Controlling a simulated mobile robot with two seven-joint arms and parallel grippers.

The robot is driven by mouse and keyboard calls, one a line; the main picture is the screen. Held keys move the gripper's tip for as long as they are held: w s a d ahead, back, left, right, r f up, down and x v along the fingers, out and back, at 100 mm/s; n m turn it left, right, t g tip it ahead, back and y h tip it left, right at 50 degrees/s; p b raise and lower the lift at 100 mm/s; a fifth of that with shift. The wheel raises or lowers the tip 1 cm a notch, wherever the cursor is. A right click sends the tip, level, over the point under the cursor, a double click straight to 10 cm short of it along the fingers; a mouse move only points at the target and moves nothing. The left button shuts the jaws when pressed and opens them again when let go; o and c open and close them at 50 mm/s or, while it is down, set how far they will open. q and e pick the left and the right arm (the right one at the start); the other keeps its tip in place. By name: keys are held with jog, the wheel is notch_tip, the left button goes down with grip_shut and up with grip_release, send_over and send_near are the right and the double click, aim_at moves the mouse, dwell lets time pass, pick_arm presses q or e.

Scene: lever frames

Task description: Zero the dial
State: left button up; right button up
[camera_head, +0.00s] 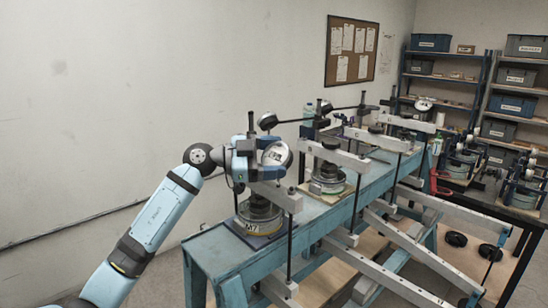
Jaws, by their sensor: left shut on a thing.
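A round dial (278,156) with a pale face and a metal rim stands above the nearest lever frame, its face tilted. My left gripper (262,151) reaches in from the left at the dial and is shut on its rim; the exact finger contact is small and partly hidden. Below it, a round metal cell (260,213) with a yellow "M7" label sits on a base plate, under the frame's grey lever beam (277,196). The dial's needle and marks are too small to read. My right gripper is not in view.
The frame stands on a long blue bench (215,250). More lever frames, one with a cell (328,178), follow behind to the right. Grey beams and black weights (455,239) jut out at right. Shelves (445,77) with bins stand behind. The left wall side is clear.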

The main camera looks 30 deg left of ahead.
pick_arm(q)
jog(key=shift+r+m+g+p, duration=0.2)
jog(key=shift+m+g+p, duration=0.45)
jog(key=shift+m+g, duration=0.75)
jog(key=shift+f+m+g+p, duration=0.15)
jog(key=shift+m+g+p, duration=0.2)
jog(key=shift+m, duration=0.15)
jog(key=o, duration=0.9)
jog(key=shift+o, duration=0.2)
jog(key=shift+a, duration=0.15)
